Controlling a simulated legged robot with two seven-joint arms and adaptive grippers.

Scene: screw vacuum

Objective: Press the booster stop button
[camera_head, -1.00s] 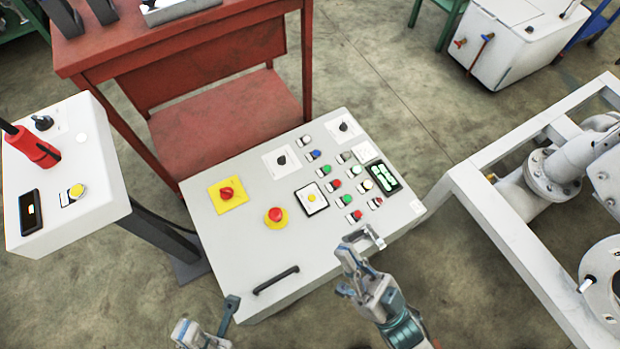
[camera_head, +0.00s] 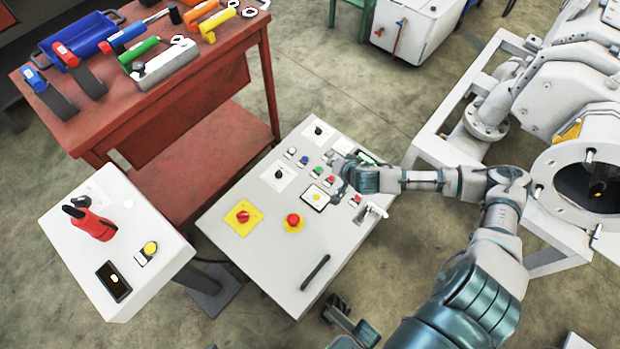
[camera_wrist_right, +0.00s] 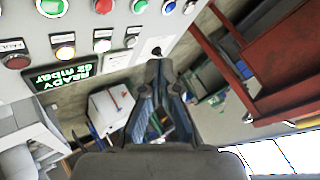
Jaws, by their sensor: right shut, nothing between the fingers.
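The sloping white control panel (camera_head: 265,240) stands in the middle of the head view. It carries several small coloured buttons, including red ones (camera_head: 328,181).
A red emergency button (camera_head: 293,220) and yellow-backed red switch (camera_head: 243,216) sit on the panel. A dark handle (camera_head: 315,272) is at its front. A smaller white console (camera_head: 120,240) and red tool table (camera_head: 170,110) stand left. White pump machinery (camera_head: 560,90) stands right.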

